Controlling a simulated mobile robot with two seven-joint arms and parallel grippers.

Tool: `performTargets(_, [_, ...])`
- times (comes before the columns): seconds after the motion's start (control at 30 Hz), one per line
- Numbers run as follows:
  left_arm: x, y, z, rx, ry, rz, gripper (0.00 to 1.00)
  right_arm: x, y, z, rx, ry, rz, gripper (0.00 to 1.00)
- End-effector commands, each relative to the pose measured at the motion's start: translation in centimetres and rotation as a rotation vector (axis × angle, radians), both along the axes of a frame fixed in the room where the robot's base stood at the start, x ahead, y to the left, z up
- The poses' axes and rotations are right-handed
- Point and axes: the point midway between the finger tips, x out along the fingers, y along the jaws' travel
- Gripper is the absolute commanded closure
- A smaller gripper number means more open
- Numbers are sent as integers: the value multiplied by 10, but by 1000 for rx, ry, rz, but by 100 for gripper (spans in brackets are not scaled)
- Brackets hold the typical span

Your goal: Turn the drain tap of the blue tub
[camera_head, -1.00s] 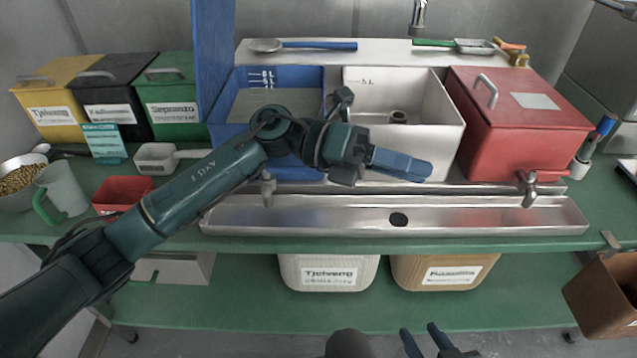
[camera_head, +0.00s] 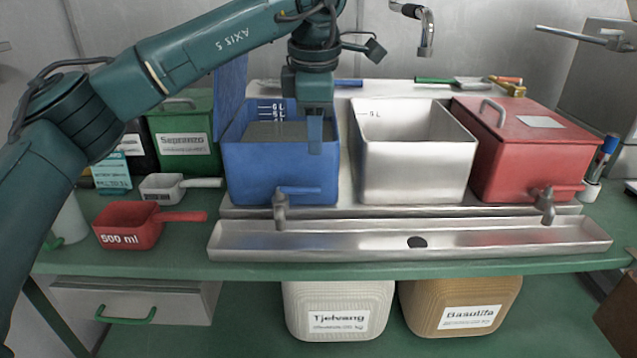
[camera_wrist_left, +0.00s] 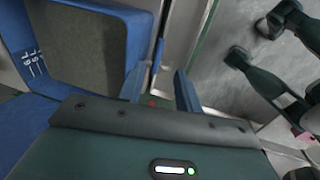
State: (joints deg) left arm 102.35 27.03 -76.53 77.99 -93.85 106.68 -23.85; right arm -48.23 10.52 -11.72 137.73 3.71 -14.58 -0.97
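The blue tub (camera_head: 250,175) stands on the steel stand with its lid raised at the left and a greyish content inside. Its drain tap (camera_head: 281,212) is low on the front, above the trough, with a blue lever (camera_head: 299,190) pointing right. My left gripper (camera_head: 315,150) points down by the tub's front wall, above the lever. In the left wrist view its two fingers (camera_wrist_left: 160,90) are apart with nothing held. The tub (camera_wrist_left: 105,20) fills the left of that view, and a thin blue bar, likely the lever (camera_wrist_left: 158,53), shows beyond the fingers. My right gripper is out of view.
A steel trough (camera_head: 350,243) runs along the front below the taps. A red 500 ml scoop (camera_head: 130,226) and a white scoop (camera_head: 163,187) lie left.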

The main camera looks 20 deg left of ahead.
Motion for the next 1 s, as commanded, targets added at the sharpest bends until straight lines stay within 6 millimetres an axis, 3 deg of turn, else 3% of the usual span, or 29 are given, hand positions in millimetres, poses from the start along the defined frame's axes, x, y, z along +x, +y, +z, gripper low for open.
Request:
performTargets(0.2, [8,2,-50,-1,5,-1,66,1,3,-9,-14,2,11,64])
performTargets(0.5, [17,4,-94,-3,2,-1,66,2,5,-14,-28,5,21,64])
performTargets(0.93, [19,5,-103,-4,0,-2,66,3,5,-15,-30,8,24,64])
performTargets(1.0, [19,5,-103,-4,0,-2,72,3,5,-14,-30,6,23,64])
